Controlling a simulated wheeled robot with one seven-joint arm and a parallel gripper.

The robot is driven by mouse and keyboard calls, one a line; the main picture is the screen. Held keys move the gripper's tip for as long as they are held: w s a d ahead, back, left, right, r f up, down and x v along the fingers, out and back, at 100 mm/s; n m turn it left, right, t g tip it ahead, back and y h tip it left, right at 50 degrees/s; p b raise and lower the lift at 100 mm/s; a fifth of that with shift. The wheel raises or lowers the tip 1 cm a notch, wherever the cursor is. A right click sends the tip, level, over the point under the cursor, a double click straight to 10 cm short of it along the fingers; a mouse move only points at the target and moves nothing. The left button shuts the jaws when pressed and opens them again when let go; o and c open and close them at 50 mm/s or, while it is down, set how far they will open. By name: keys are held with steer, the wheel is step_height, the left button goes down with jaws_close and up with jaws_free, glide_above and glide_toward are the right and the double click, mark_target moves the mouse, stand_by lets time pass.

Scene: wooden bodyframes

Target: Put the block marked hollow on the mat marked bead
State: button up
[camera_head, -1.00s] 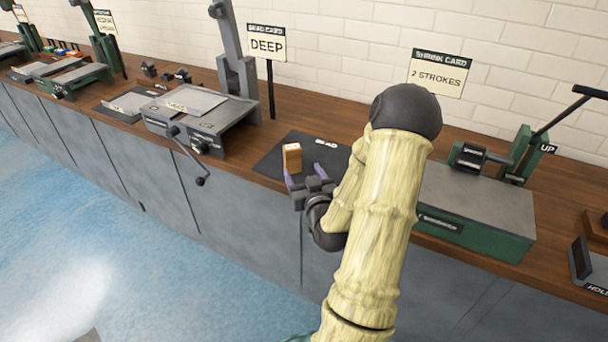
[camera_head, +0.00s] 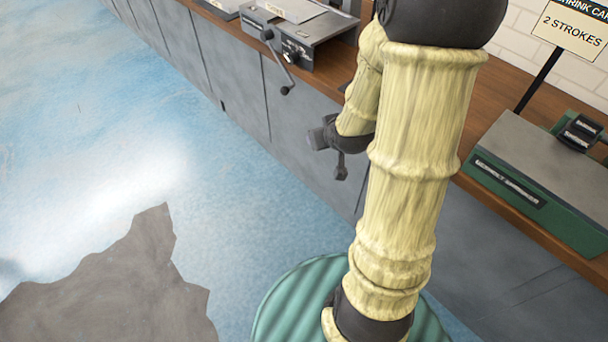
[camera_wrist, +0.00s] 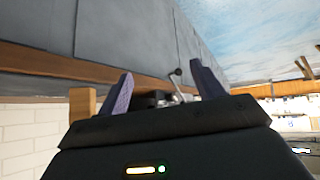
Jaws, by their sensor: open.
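My gripper (camera_wrist: 162,76) shows in the wrist view with its two purple fingers spread wide and nothing between them. The wrist picture looks upside down. A plain tan wooden block (camera_wrist: 83,104) stands just left of the left finger there, outside the jaws, partly cut off by the gripper body. No marking on it is readable. In the head view my gripper (camera_head: 328,142) is in front of the cabinet fronts, below the counter edge, its fingers hardly visible. The bead mat and the block do not show in the head view.
The wooden counter (camera_head: 484,200) runs along the cabinets (camera_head: 230,75). A grey machine with a crank (camera_head: 310,50) stands left of my arm. A green-sided machine (camera_head: 540,180) and a "2 strokes" card (camera_head: 572,25) are at right. The blue floor in front is open.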

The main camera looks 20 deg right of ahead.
steer(key=s+a+r+g+y, duration=0.1)
steer(key=s+a+r+g, duration=0.1)
steer(key=s+a+g, duration=0.4)
steer(key=s+a, duration=0.4)
steer(key=s, duration=0.1)
steer(key=shift+s+a+r, duration=0.25)
steer(key=shift+s+r, duration=0.15)
steer(key=shift+c, duration=0.2)
